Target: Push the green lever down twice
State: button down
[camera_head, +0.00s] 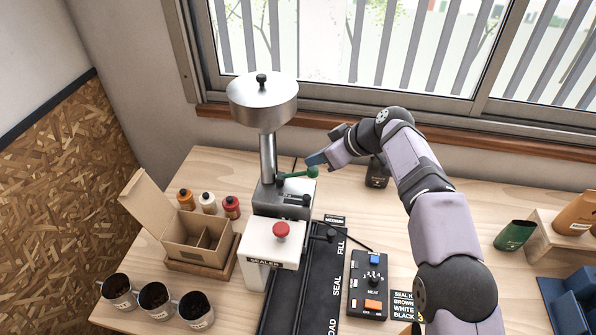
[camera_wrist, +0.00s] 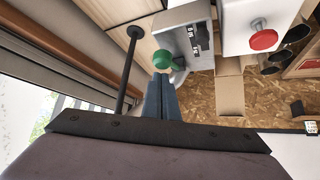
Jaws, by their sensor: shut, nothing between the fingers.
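The green lever (camera_head: 298,173) sticks out to the right from the grey metal base of the hopper machine (camera_head: 264,102) and ends in a round green knob. In the wrist view the green knob (camera_wrist: 163,59) shows just beyond my fingertips. My gripper (camera_head: 316,159) is shut and empty, its blue fingers just above and beside the knob. In the wrist view the closed fingers (camera_wrist: 162,80) point at the knob. I cannot tell whether they touch it. The lever looks roughly level, slightly raised toward the knob.
A white sealer (camera_head: 265,245) with a red button (camera_head: 281,230) stands in front of the machine. A black track (camera_head: 300,290) and a heat control box (camera_head: 369,285) lie to its right. An open cardboard box (camera_head: 198,250), cups and small bottles stand left. The window is behind.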

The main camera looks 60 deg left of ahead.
aim_at(316, 171)
jog(key=shift+d+b, duration=0.3)
jog(key=shift+b, duration=0.25)
jog(key=shift+f, duration=0.25)
dwell(0.4)
jog(key=shift+f+b, duration=1.05)
jog(key=shift+b, duration=0.05)
jog(key=shift+f+b, duration=0.3)
jog(key=shift+f, duration=0.05)
jog(key=shift+f+b, duration=0.3)
jog(key=shift+f, duration=0.05)
jog(key=shift+r, duration=0.2)
jog(key=shift+r+p, duration=2.8)
jog(key=shift+r, duration=0.2)
jog(key=shift+a+p, duration=0.15)
jog(key=shift+p, duration=0.3)
